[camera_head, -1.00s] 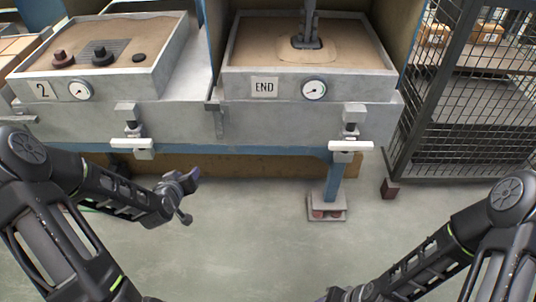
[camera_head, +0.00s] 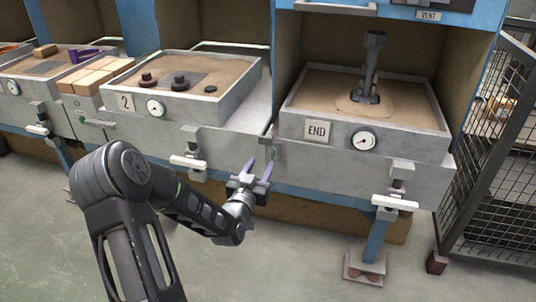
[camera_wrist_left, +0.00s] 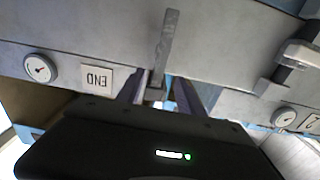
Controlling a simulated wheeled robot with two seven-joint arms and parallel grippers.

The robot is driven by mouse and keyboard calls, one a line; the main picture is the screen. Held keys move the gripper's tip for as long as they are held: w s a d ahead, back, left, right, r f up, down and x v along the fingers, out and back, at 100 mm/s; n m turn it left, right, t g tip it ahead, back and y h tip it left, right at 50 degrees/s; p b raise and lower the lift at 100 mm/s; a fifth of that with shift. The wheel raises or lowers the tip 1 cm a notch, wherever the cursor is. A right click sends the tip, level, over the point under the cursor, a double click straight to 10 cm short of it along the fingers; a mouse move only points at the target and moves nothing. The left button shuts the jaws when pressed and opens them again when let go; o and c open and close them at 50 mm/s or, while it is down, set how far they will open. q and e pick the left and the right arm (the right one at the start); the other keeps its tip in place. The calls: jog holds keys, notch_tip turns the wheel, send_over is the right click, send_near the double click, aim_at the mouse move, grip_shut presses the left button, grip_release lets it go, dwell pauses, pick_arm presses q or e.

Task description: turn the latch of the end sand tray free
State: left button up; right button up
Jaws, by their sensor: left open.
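The end sand tray (camera_head: 420,150) is a grey box of sand with an END plate (camera_head: 317,130) and a round gauge. Its latch (camera_head: 273,148), a narrow grey bar, stands at the left end of its front, beside the gap to tray 2. My left gripper (camera_head: 258,173) is open just below and in front of the latch, fingers pointing up toward it. In the left wrist view, where the END plate is upside down, the latch (camera_wrist_left: 168,45) runs upright between the fingertips (camera_wrist_left: 158,92); contact cannot be told. My right gripper is out of view.
White-barred clamps hang below END (camera_head: 395,203) and below tray 2 (camera_head: 189,162). A dark tool (camera_head: 370,70) stands in the end tray's sand. A mesh cage (camera_head: 490,150) stands at right. The floor in front is clear.

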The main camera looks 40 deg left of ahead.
aim_at(268, 151)
pick_arm(q)
jog(key=b+x, duration=0.1)
jog(key=x, duration=0.6)
jog(key=shift+w, duration=0.2)
jog(key=shift+c, duration=0.4)
grip_shut()
dwell(0.8)
